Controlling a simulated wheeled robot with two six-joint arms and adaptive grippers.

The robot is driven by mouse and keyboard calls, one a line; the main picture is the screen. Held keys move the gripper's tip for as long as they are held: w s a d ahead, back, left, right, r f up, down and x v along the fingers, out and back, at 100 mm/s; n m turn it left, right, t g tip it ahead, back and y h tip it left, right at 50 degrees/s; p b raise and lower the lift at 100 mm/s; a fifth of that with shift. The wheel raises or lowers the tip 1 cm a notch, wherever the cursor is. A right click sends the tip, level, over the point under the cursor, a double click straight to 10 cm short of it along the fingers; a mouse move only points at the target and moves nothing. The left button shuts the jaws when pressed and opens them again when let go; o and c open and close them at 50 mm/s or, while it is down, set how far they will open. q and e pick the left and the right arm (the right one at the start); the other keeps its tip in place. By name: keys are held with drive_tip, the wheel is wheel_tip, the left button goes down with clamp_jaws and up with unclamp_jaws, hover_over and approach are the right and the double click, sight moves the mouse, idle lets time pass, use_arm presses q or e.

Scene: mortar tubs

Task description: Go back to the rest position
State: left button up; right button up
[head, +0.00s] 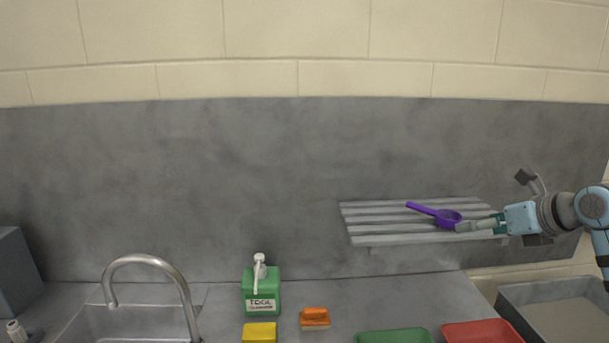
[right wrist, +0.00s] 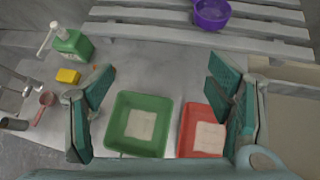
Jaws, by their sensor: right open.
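My right gripper (head: 478,225) reaches in from the right in the head view, at the slatted grey shelf (head: 362,223) on the back wall. In the right wrist view the right gripper (right wrist: 163,92) has its teal fingers wide apart with nothing between them. A purple scoop (head: 447,217) lies on the shelf slats, right beside the fingertips in the head view. Its bowl also shows at the top of the right wrist view (right wrist: 211,14), beyond the fingers. My left gripper is not in either view.
Below the shelf are a green tub (head: 395,336) and a red tub (head: 482,332). A green tool-cleaner bottle (head: 261,290), yellow sponge (head: 259,333), orange brush (head: 314,317) and sink tap (head: 150,262) are further left. A grey bin (head: 560,300) stands at right.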

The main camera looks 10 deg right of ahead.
drive_tip(key=s+a+r+m+t+y, duration=0.15)
drive_tip(key=a+m+t+y, duration=0.65)
drive_tip(key=a, duration=1.3)
drive_tip(key=s+d+f+m+g+h, duration=0.1)
drive_tip(key=s+d+f+m+h, duration=0.15)
drive_tip(key=f+m+h, duration=0.45)
drive_tip(key=s+d+f+m+g+h, duration=0.1)
drive_tip(key=s+d+f+m+h, duration=0.2)
drive_tip(key=f+m, duration=0.4)
drive_tip(key=s+d+f+m+g+h, duration=0.15)
drive_tip(key=d+f+m+h, duration=0.3)
drive_tip(key=m, duration=0.45)
drive_tip(key=s+a+f+m+g+y, duration=0.2)
drive_tip(key=s+a+f+g, duration=0.35)
drive_tip(key=s+f, duration=0.55)
drive_tip(key=s+a+f+m+g+y, duration=0.25)
drive_tip(key=s+a+f+g, duration=0.3)
drive_tip(key=s+f, duration=0.6)
drive_tip(key=s+d+f+g+b, duration=0.1)
drive_tip(key=s+f, duration=0.1)
drive_tip(key=f, duration=0.9)
drive_tip(key=s+d+f+g+b, duration=0.1)
drive_tip(key=d+f, duration=0.1)
drive_tip(key=f, duration=0.8)
drive_tip(key=s+f+g+b, duration=0.1)
drive_tip(key=s+f, duration=1.2)
drive_tip(key=s, duration=0.1)
drive_tip(key=shift+f+m+b, duration=0.15)
drive_tip(key=shift+m+b, duration=0.2)
drive_tip(key=shift+b, duration=0.05)
